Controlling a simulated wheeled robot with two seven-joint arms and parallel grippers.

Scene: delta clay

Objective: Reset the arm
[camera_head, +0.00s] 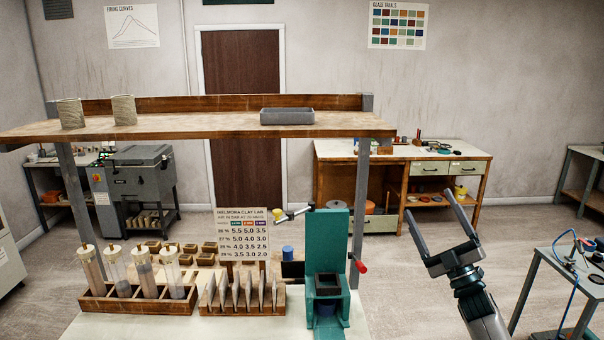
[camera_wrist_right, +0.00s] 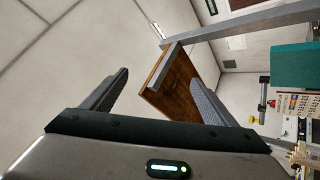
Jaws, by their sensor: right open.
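My right gripper (camera_head: 437,227) is raised at the right of the head view, its two fingers spread wide and nothing between them. It is to the right of the work table and apart from everything there. In the right wrist view the open fingers (camera_wrist_right: 160,95) show with the edge of the wooden shelf (camera_wrist_right: 175,85) beyond them, at a distance. My left gripper and left arm are in neither view.
The table holds a green press (camera_head: 328,262) with a red-knobbed lever, a rack of tubes (camera_head: 138,303), a slotted wooden rack (camera_head: 241,300) and a number chart (camera_head: 243,234). A raised shelf (camera_head: 215,126) spans above, bearing a grey tray (camera_head: 287,116) and two textured cylinders. A small cart (camera_head: 570,270) stands at right.

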